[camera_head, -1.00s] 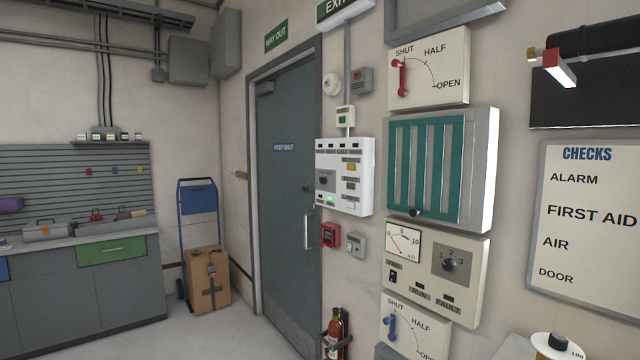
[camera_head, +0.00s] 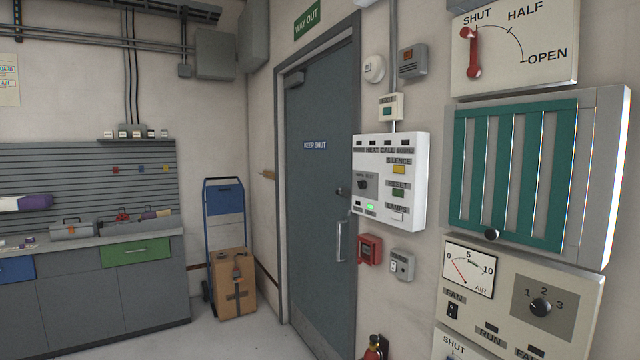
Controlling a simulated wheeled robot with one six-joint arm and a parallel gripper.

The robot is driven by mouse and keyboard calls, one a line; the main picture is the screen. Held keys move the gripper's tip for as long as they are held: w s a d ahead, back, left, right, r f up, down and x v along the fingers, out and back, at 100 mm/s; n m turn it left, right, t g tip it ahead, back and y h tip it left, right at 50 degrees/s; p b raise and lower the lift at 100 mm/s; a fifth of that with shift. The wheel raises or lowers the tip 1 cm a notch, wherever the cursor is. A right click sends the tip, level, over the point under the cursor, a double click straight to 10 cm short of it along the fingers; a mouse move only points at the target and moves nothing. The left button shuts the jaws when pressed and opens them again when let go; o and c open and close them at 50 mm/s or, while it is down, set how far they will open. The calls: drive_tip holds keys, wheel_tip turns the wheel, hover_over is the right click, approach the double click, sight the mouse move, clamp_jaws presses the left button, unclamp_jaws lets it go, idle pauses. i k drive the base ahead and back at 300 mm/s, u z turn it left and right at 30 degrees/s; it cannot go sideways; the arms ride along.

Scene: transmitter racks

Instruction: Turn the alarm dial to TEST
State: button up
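The white alarm panel (camera_head: 408,195) hangs on the wall to the right of the grey door. Its dark dial (camera_head: 362,183) sits on a grey patch at the panel's left side; the lettering around the dial is too small to read. A green light (camera_head: 370,207) glows below the dial. The panel also has a yellow SILENCE button (camera_head: 399,169), a green RESET button (camera_head: 398,192) and a LAMPS button (camera_head: 398,213). My gripper is not in view.
A grey door (camera_head: 320,180) stands left of the panel. The air panel (camera_head: 520,303) and green-slatted unit (camera_head: 530,175) are on the right wall. A hand truck with a box (camera_head: 232,283) stands at the corner. Floor before the door is clear.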

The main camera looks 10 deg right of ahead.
sight(362, 185)
drive_tip(key=u, duration=0.25)
drive_tip(key=i, duration=2)
drive_tip(key=z, duration=0.15)
